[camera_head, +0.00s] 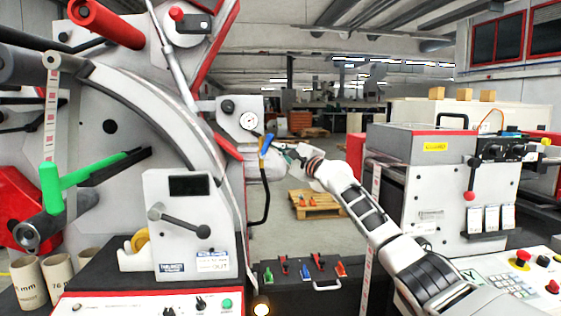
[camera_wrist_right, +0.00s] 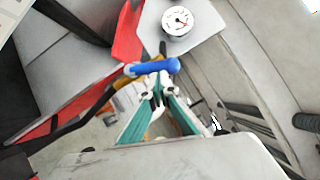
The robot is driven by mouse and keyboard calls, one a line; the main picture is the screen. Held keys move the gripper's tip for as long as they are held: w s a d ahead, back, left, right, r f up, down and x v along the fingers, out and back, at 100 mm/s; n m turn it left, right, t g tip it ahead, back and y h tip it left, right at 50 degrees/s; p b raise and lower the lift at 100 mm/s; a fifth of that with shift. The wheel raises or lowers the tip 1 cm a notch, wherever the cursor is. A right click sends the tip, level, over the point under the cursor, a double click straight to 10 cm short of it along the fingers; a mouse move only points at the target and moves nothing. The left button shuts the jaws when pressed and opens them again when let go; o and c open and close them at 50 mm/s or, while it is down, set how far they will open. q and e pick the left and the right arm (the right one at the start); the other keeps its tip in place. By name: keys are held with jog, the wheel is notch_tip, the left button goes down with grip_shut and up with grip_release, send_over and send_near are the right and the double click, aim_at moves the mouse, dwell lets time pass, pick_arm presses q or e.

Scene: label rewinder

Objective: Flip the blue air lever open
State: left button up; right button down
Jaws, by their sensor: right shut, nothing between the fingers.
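The blue air lever (camera_head: 266,143) is on the side of the grey machine, just below and right of a round pressure gauge (camera_head: 249,121). It stands steeply, tilted a little, in the head view. In the wrist view the blue lever (camera_wrist_right: 152,67) lies across the picture, just beyond my fingertips, below the gauge (camera_wrist_right: 178,22). My right gripper (camera_head: 285,150) is just right of the lever. Its teal fingers (camera_wrist_right: 158,92) are shut with nothing between them. I cannot tell whether the fingertips touch the lever. My left gripper is not in view.
A red part (camera_head: 226,146) of the machine is left of the lever, and a black hose (camera_head: 266,205) hangs below it. A black toolbox (camera_head: 318,285) with coloured clips stands below. A second machine (camera_head: 440,185) is at the right. The aisle between is open.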

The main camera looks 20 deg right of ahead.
jog(key=r+n+p, duration=0.1)
jog(key=p, duration=0.1)
jog(key=a+r+n+g+p, duration=0.1)
jog(key=p, duration=0.1)
jog(key=shift+w+n+g+p, duration=0.1)
jog(key=shift+n+g+p, duration=0.2)
jog(key=shift+n+p, duration=0.1)
jog(key=shift+a, duration=0.1)
pick_arm(q)
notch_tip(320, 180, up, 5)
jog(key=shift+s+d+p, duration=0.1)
jog(key=shift+p, duration=0.35)
pick_arm(e)
jog(key=shift+a+f, duration=0.1)
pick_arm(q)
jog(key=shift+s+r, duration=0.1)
pick_arm(e)
jog(key=shift+w+a, duration=0.1)
pick_arm(q)
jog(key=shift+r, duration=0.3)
jog(key=shift+p, duration=0.3)
